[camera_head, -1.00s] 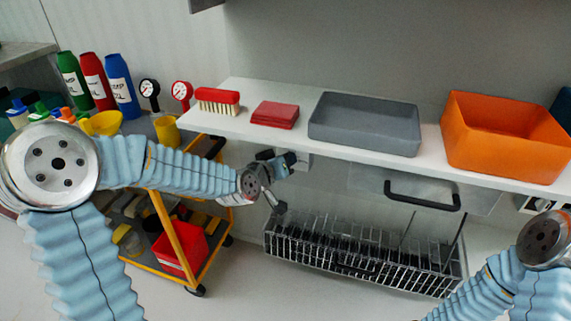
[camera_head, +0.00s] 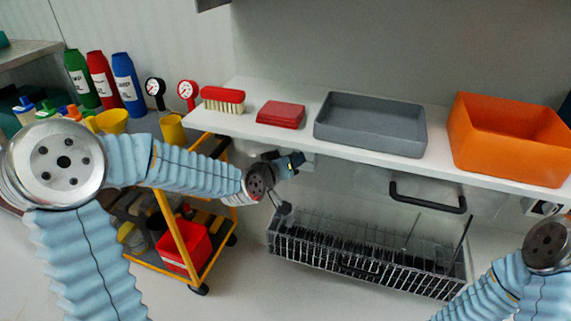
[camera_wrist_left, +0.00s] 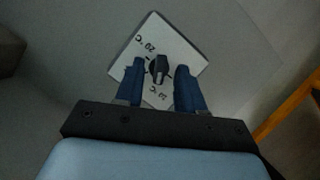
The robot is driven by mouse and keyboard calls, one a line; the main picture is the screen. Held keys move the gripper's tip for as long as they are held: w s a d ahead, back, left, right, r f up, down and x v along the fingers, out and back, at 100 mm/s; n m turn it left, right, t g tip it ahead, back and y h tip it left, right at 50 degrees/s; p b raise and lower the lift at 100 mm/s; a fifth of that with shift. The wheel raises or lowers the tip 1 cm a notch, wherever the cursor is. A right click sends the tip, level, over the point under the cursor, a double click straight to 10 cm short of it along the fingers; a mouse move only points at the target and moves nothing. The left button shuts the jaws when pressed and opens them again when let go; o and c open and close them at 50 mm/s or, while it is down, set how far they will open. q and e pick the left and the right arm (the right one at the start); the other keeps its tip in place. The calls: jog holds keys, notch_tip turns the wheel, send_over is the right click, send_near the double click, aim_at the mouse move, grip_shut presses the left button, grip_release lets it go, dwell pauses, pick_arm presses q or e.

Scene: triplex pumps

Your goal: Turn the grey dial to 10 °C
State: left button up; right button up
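The dial (camera_wrist_left: 158,69), a dark knob in the left wrist view, sits on a white square plate (camera_wrist_left: 182,52) that appears tilted in the picture. A "20 °C" label shows at the plate's upper left. A second label near the bottom is partly readable. The knob's grip runs roughly up and down in the picture. My left gripper (camera_wrist_left: 160,85) is open, with one blue finger on each side of the knob; I cannot tell if they touch it. In the head view my left gripper (camera_head: 291,164) is under the shelf at the wall, largely hiding the dial. My right gripper is out of view.
Below are a wire basket (camera_head: 365,270) and a black handle (camera_head: 428,204). A yellow trolley (camera_head: 180,238) stands left.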

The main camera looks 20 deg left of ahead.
pick_arm(q)
jog(key=p+v, duration=0.1)
jog(key=v, duration=1.2)
jog(key=shift+s, duration=0.35)
jog(key=shift+r, duration=0.1)
jog(key=s+d+f+g+h+p, duration=0.1)
jog(key=d+f+g+p, duration=0.15)
jog(key=f, duration=0.55)
jog(key=s+d+f+g+p, duration=0.15)
jog(key=f+g, duration=0.25)
jog(key=f, duration=0.5)
jog(key=s+d+f+m+g+p, duration=0.1)
jog(key=s+d+f+g, duration=0.1)
jog(key=s+f, duration=0.4)
jog(key=s+d+f+g+p, duration=0.1)
jog(key=s+d+f+g, duration=0.2)
jog(key=s+f, duration=0.4)
notch_tip(320, 180, down, 3)
jog(key=shift+s+r+m+g+p, duration=0.1)
jog(key=shift+s+m+g+p, duration=0.25)
jog(key=shift+g, duration=0.4)
jog(key=shift+w, duration=0.1)
